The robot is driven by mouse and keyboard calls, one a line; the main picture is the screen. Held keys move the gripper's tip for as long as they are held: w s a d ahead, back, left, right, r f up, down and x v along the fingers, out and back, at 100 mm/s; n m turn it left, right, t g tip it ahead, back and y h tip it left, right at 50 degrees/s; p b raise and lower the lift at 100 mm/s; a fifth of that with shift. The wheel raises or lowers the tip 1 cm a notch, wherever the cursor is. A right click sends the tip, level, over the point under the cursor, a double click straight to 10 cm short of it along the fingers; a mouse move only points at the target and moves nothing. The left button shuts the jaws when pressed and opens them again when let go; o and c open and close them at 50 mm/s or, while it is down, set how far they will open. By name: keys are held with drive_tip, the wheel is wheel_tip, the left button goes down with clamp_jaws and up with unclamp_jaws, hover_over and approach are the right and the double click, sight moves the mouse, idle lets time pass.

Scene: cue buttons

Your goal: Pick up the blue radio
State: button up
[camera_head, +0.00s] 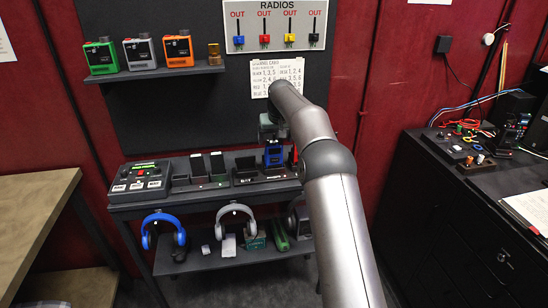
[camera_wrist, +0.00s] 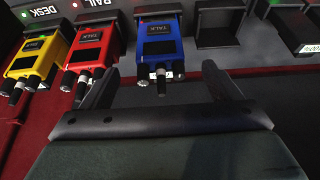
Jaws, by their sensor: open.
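The blue radio (camera_head: 273,155) stands in a charger row on the dark bench; in the wrist view the blue radio (camera_wrist: 160,40) is at top centre, with a dark screen and a TALK label. My gripper (camera_wrist: 158,72) is open and empty there, one finger to each side of the radio's near end; I cannot tell whether either touches it. In the head view my gripper (camera_head: 270,130) is just above the radio, partly hidden by my arm. A red radio (camera_wrist: 92,52) and a yellow radio (camera_wrist: 38,58) stand to its left in the wrist view.
Empty charger slots (camera_wrist: 282,32) lie right of the blue radio in the wrist view. A shelf (camera_head: 165,73) holds green, white and orange devices. Blue headphones (camera_head: 163,232) hang under the bench. A black cabinet (camera_head: 440,210) stands at right.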

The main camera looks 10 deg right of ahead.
sight(275, 146)
drive_tip(key=shift+p+x, duration=1.05)
drive_tip(key=shift+x, duration=2.45)
drive_tip(key=c, duration=1.2)
